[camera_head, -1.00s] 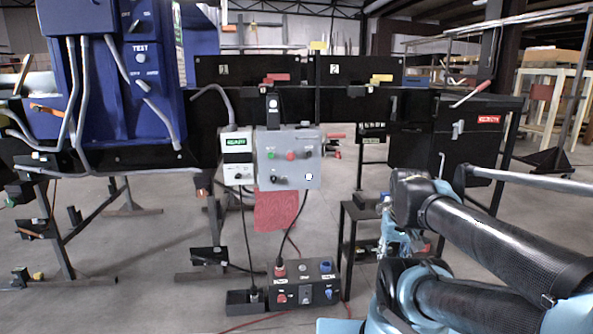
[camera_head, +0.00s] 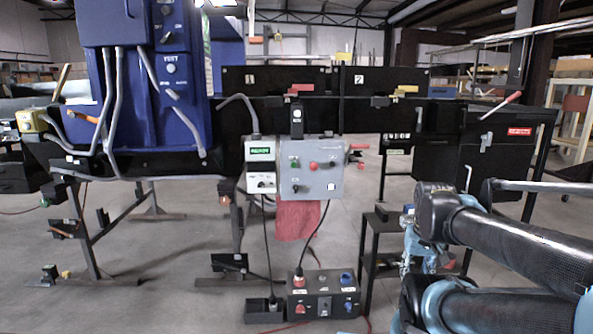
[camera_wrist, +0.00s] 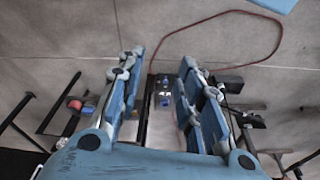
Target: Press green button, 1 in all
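In the head view, a small green button (camera_head: 295,162) sits at the upper left of the face of a grey control box (camera_head: 330,182). A red button (camera_head: 313,166) is to its right. The box is mounted on the front of the black conveyor frame. My arm is at the right of the head view, apart from the box and lower than it. In the wrist view my gripper (camera_wrist: 160,58) is open, its two blue fingers wide apart with nothing held. The wrist camera looks down at the floor, and I cannot make out the green button there.
A white READY box (camera_head: 261,166) adjoins the control box on the left. A red cloth (camera_head: 297,220) hangs below. A dark button box (camera_head: 323,295) stands on the floor under it. A blue cabinet (camera_head: 158,85) is at left. A black stand (camera_head: 378,245) is near my arm.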

